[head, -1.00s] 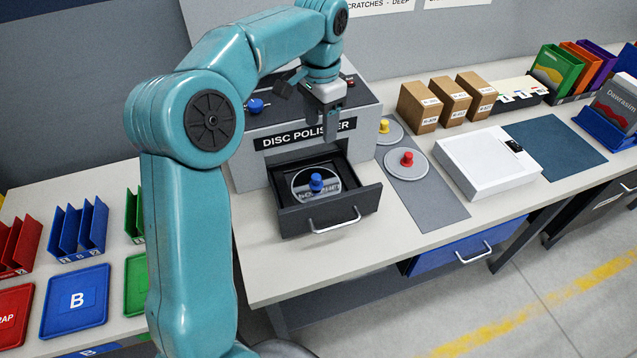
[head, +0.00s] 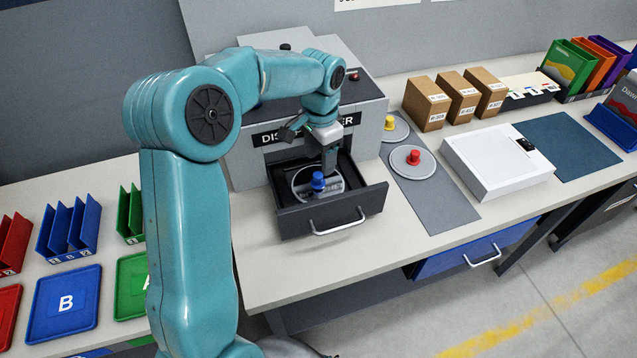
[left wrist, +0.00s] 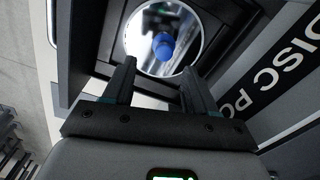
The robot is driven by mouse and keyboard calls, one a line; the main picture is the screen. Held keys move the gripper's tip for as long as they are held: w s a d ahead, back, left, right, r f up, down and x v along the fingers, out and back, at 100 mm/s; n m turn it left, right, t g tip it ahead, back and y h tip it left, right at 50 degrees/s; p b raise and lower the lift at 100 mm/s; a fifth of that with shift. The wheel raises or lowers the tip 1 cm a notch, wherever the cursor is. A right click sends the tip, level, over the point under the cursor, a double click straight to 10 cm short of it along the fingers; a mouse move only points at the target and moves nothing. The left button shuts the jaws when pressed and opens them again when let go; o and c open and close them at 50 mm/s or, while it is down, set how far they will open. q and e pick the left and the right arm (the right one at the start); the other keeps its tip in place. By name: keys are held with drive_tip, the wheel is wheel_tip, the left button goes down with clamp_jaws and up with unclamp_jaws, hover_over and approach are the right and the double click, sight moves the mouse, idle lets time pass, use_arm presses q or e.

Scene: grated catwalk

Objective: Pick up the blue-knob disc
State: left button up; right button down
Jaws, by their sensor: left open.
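The blue-knob disc (head: 318,182) lies in the open drawer (head: 340,217) of the disc polisher (head: 250,155). It is a shiny round disc with a blue knob at its centre. In the left wrist view the blue knob (left wrist: 163,45) shows beyond the fingertips, with the mirror-like disc around it. My left gripper (head: 329,168) is above the drawer, just behind and to the right of the knob. In the left wrist view its two fingers (left wrist: 158,75) are apart, with nothing between them. My right gripper is not in view.
A red-knob disc (head: 413,161) and a yellow-knob disc (head: 391,124) lie on a grey mat right of the polisher. A white case (head: 495,165) stands farther right. Coloured trays, such as the blue B tray (head: 62,304), are at left. The drawer walls surround the blue-knob disc.

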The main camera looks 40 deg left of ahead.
sight(318, 175)
use_arm(q)
drive_tip(key=f, duration=0.5)
drive_tip(key=shift+a+p, duration=0.35)
drive_tip(key=shift+a, duration=0.05)
drive_tip(key=shift+f, duration=0.15)
drive_tip(key=shift+s+d, duration=0.15)
clamp_jaws()
